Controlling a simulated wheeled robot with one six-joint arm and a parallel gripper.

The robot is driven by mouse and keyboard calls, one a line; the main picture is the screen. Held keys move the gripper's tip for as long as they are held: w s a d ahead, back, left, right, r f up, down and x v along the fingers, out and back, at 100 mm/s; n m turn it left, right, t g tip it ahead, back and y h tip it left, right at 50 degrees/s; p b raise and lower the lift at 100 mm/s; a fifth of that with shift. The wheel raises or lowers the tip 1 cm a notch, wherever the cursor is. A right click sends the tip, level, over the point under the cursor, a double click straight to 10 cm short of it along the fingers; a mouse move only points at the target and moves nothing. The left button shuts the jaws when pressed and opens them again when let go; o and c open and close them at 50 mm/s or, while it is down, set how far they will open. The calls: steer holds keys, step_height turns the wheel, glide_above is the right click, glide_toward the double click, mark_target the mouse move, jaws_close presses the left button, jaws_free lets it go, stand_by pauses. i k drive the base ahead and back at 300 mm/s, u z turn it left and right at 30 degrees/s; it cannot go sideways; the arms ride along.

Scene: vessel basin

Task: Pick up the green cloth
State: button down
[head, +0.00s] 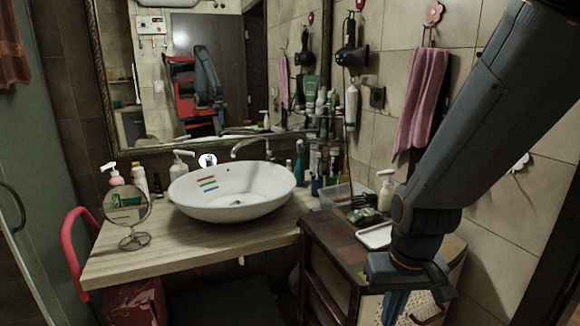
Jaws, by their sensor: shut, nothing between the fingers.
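I cannot make out a green cloth in the head view. The cloth that shows clearly is a pink towel (423,95) hanging from a flower-shaped hook on the right wall. My gripper (397,308) points down at the bottom edge, in front of the dark cabinet by the counter. Its blue fingers are partly cut off by the frame. It looks shut and holds nothing that I can see. My arm hides part of the cabinet and the right wall.
A white vessel basin (232,205) stands on the wooden counter (150,252), with a round mirror (127,206) and several bottles around it. The dark cabinet (325,240) carries a white tray (376,236) and a pump bottle (386,190). A red chair frame (72,240) stands left.

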mark_target(358, 216)
steer(key=z, duration=2.75)
steer(key=i, duration=0.5)
steer(key=u, duration=3.45)
steer(key=i, duration=0.5)
